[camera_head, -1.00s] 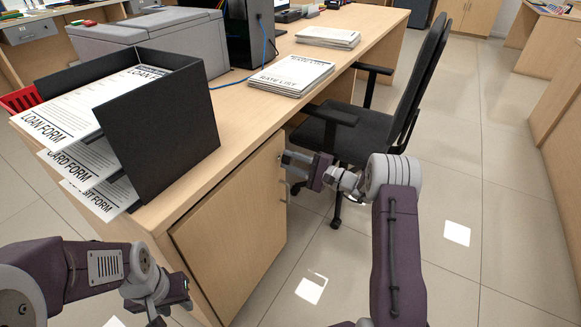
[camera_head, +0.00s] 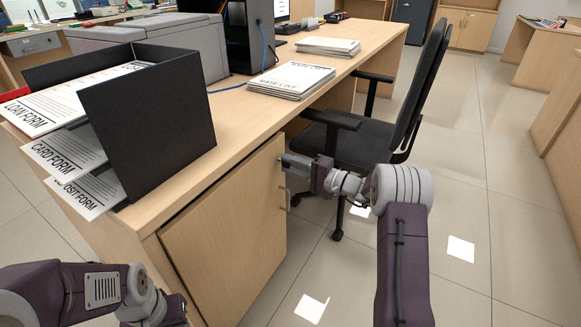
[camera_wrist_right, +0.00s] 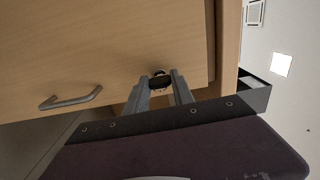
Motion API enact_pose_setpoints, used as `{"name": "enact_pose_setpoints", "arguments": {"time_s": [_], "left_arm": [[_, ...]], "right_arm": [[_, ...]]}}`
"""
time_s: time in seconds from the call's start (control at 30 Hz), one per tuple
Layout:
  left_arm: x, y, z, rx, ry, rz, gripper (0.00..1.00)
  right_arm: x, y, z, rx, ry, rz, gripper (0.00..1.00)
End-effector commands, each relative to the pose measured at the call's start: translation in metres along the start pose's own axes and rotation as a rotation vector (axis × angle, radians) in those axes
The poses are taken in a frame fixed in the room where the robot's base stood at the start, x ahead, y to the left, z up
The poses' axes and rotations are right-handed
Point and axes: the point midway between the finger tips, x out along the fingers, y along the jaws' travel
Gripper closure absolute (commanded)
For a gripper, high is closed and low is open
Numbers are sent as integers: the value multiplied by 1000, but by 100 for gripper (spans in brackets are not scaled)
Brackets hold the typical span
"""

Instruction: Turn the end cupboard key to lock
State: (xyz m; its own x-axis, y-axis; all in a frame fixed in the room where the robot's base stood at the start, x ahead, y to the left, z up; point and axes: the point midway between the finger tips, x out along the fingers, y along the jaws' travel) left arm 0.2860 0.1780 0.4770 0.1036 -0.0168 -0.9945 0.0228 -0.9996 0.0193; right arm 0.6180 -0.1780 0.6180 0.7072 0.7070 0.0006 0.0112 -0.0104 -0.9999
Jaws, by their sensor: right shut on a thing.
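The end cupboard door (camera_head: 228,232) is a plain wooden panel under the near end of the counter, with a metal bar handle (camera_head: 287,197) near its right edge. The handle also shows in the right wrist view (camera_wrist_right: 72,98). My right gripper (camera_head: 284,161) is at the door's upper right corner. In the right wrist view its fingers (camera_wrist_right: 160,82) are closed around the small key (camera_wrist_right: 158,74) at the lock. The fingers hide most of the key, so its turn angle is unclear. My left gripper (camera_head: 168,312) is low at the bottom left, its fingertips cut off.
A black form tray (camera_head: 150,128) with paper forms stands on the counter end. A stack of papers (camera_head: 290,80) lies further along the counter. A black office chair (camera_head: 350,145) stands close beyond my right gripper. The tiled floor to the right is clear.

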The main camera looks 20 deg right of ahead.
Motion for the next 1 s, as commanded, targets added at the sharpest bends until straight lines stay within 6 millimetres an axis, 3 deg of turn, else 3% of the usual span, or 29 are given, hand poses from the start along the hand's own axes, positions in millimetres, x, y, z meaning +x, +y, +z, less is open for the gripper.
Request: {"name": "enact_pose_setpoints", "arguments": {"time_s": [0.27,0.3,0.37,0.7,1.0], "left_arm": [[0,0,0,0,0,0,64],[0,0,0,0,0,0,64],[0,0,0,0,0,0,64],[-3,0,0,0,0,0,64],[-32,1,-3,0,0,0,64]], "right_arm": [[0,1,0,-1,-1,2,100],[0,1,0,-1,-1,2,63],[0,1,0,-1,-1,2,49],[-4,-1,-1,1,1,1,49],[-66,-4,-1,2,5,2,49]]}}
